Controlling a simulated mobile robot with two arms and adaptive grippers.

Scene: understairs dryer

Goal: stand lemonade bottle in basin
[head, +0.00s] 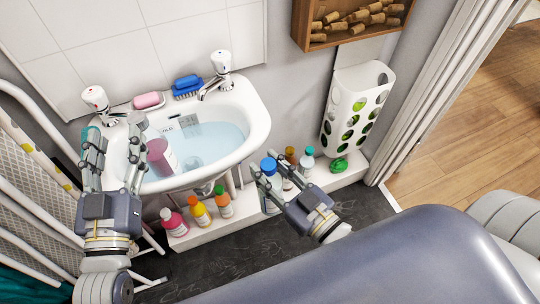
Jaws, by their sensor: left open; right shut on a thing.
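The white basin (258,128) holds pale blue water. A pinkish bottle (161,158) stands in its left part, partly hidden by my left gripper. My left gripper (116,142) is open and empty over the basin's left rim. My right gripper (268,184) is shut on a clear bottle with a blue cap (268,165), in front of the basin's right side near the low ledge. The fingers hide part of this bottle. Its label cannot be read, so I cannot tell for sure that it is the lemonade.
Several bottles, among them a pink one (174,222) and an orange one (220,203), stand on the white ledge (325,180) below the basin. Taps (221,64), a pink soap (147,100) and a blue brush (187,87) sit on the basin's back rim. A white holder (350,110) hangs at right.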

